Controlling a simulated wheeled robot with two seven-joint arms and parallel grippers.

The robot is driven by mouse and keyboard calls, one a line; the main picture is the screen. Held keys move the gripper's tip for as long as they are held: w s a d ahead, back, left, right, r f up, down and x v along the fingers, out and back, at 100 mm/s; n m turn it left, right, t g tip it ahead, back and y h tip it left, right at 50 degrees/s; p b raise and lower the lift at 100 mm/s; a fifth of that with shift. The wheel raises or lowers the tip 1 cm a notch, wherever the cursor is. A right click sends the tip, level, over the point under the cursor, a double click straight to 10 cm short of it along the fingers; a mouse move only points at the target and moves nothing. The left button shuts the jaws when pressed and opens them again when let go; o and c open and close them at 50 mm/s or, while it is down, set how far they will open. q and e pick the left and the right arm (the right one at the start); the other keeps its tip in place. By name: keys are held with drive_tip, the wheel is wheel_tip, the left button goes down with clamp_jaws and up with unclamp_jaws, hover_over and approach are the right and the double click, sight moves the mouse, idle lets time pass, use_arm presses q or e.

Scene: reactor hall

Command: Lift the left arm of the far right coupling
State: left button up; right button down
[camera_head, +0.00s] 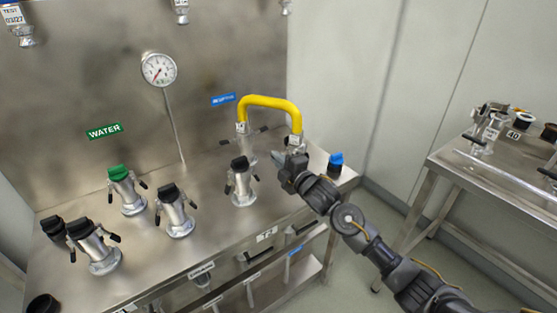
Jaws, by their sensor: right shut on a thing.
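The far right coupling (295,141) is at the right end of the yellow hose, on the right of the steel bench. Its lower part is hidden behind my right gripper. My right gripper (280,158) reaches in from the lower right, its fingertips at the left side of this coupling. It is shut on the coupling's left arm, which is mostly hidden by the fingers, so its exact angle cannot be told. My left gripper is not in view.
The yellow hose (269,100) arches just above my right gripper. A black-capped coupling (242,182) stands close on the left; several more stand farther left. A blue-capped part (335,164) is just right of my gripper. A second steel table (495,175) stands right.

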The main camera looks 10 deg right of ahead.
drive_tip(key=c, duration=1.8)
unclamp_jaws()
drive_tip(key=shift+d, duration=0.1)
drive_tip(key=b+v, duration=0.1)
drive_tip(key=v, duration=0.9)
drive_tip(key=shift+s+d, duration=0.1)
drive_tip(key=shift+s, duration=0.25)
